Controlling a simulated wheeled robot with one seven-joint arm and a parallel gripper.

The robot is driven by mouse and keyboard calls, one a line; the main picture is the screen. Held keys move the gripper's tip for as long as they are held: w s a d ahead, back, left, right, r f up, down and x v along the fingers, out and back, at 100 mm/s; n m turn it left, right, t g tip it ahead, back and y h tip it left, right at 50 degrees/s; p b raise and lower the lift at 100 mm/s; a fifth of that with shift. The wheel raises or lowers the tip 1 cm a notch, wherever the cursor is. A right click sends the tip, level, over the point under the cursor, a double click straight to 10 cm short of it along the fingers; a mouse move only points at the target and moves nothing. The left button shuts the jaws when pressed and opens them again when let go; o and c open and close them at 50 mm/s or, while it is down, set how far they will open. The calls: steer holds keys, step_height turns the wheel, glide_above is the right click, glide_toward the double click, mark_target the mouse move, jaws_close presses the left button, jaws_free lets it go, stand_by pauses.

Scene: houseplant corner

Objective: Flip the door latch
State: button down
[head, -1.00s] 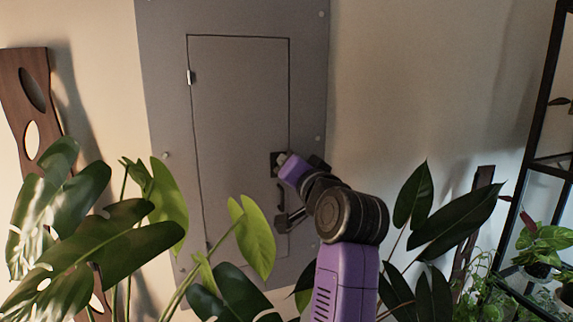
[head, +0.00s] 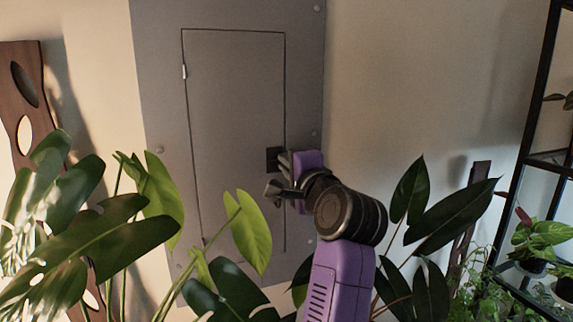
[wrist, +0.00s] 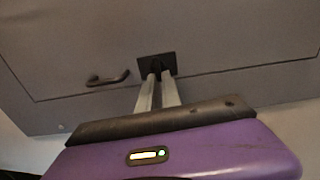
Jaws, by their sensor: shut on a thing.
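The door latch is a small dark knob on a black square plate at the right edge of the grey panel door (head: 232,105). Its plate (head: 272,157) shows in the head view just left of my gripper (head: 284,160). In the wrist view, the two pale fingers of my gripper (wrist: 159,78) reach up to the latch (wrist: 155,63) and are shut on it. The fingertips cover most of the knob, so its exact angle is hard to tell. The door looks closed and flush with its frame.
Large leafy plants (head: 75,215) fill the lower left, and more dark leaves (head: 430,215) stand right of my arm. A black shelf (head: 540,160) is at the far right.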

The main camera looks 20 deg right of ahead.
steer(key=shift+f+m, duration=0.1)
steer(key=shift+m, duration=0.3)
steer(key=c, duration=1.5)
jaws_free()
steer(key=shift+c, duration=0.2)
steer(key=s+b, duration=0.2)
steer(key=s, duration=0.5)
steer(key=shift+s, duration=0.4)
